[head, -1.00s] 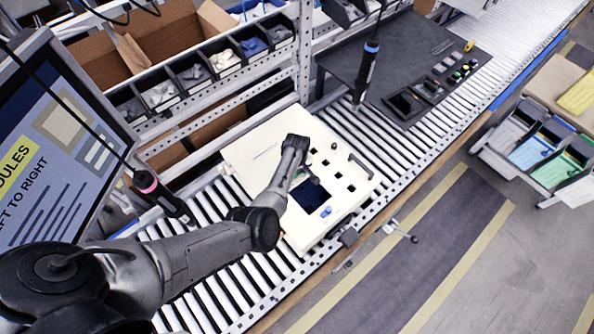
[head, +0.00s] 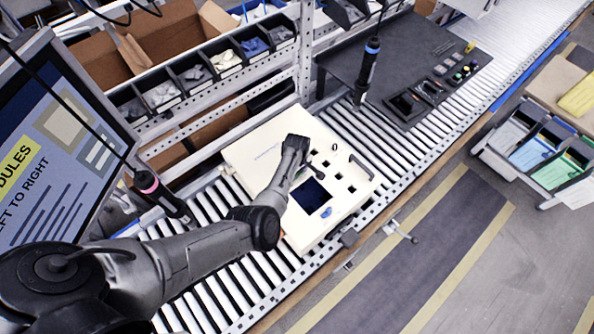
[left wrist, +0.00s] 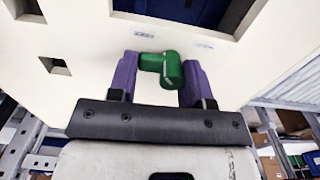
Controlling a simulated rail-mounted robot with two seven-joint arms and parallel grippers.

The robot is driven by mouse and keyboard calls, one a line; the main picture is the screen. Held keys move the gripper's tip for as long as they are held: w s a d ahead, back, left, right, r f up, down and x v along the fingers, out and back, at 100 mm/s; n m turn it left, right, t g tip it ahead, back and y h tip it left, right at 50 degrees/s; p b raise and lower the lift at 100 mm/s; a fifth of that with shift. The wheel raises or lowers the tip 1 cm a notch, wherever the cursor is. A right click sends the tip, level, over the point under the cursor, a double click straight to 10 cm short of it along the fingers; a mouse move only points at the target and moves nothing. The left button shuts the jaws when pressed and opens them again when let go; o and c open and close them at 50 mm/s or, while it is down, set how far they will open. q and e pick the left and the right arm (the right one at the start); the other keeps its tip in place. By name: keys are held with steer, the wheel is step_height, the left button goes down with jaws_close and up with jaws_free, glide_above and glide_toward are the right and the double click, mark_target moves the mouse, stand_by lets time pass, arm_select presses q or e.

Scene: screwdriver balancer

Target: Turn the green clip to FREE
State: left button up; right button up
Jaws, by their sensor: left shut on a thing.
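The green clip (left wrist: 162,66) shows in the left wrist view on the underside or face of a cream panel (left wrist: 95,28). It has a round body and a stub that points left. My left gripper (left wrist: 158,80) has purple fingers on both sides of the clip and is shut on it. Two small printed labels, one left (left wrist: 144,35) and one right (left wrist: 205,45), sit by the clip; I cannot read them. In the head view the cream housing (head: 255,153) lies on the conveyor under my left arm, which hides the clip and fingertips. My right gripper is not in view.
The housing has a dark rectangular window (head: 311,196) and several square holes. A hanging screwdriver (head: 367,68) is behind it, and a pink-banded tool (head: 158,192) hangs at left. A monitor (head: 55,130) stands far left. A dark mat (head: 425,60) with small parts lies at upper right.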

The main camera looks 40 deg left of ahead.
arm_select(q)
steer(key=o, duration=0.9)
steer(key=shift+r, duration=0.1)
step_height(320, 180, up, 14)
steer(key=shift+f, duration=0.15)
stand_by(0.6)
